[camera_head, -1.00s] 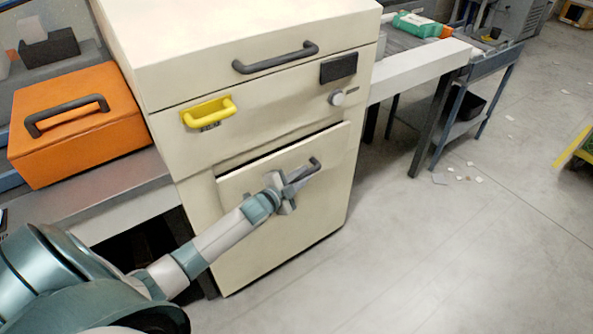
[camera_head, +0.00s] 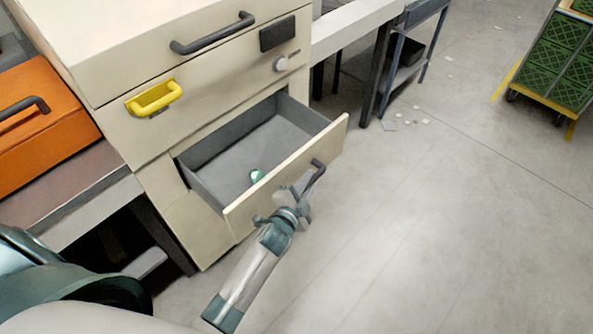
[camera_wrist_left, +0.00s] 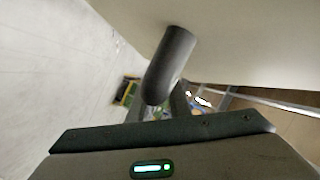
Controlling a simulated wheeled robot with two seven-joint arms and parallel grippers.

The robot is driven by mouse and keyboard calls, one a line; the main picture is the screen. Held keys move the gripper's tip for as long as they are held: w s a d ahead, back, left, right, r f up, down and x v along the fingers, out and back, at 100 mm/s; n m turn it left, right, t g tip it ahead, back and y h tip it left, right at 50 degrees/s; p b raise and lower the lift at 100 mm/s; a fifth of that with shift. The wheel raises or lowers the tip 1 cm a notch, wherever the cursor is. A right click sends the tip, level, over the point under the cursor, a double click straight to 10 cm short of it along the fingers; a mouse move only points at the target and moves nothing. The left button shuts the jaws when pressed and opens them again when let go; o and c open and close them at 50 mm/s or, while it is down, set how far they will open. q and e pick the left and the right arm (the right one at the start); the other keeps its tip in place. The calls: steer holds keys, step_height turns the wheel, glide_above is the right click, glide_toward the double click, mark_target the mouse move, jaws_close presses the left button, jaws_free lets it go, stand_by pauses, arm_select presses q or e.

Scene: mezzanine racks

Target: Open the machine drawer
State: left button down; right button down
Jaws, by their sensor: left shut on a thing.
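The cream machine (camera_head: 200,120) stands at the left of the head view. Its lower drawer (camera_head: 285,177) is pulled well out, and its grey inside shows. The drawer's dark bar handle (camera_head: 318,174) is on the front panel. My left gripper (camera_head: 305,187) is at this handle, shut on it. In the left wrist view the dark handle (camera_wrist_left: 170,65) comes out of the cream panel between my fingers (camera_wrist_left: 160,105). My right gripper is not in view.
An orange case (camera_head: 40,135) sits on a bench left of the machine. A cart with green crates (camera_head: 560,60) stands far right. The floor (camera_head: 440,210) right of the drawer is clear.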

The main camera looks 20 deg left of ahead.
arm_select(q)
steer(key=shift+s+d, duration=0.2)
steer(key=shift+d, duration=0.25)
steer(key=c, duration=1.6)
jaws_free()
steer(key=shift+c, duration=0.2)
steer(key=shift+s, duration=0.1)
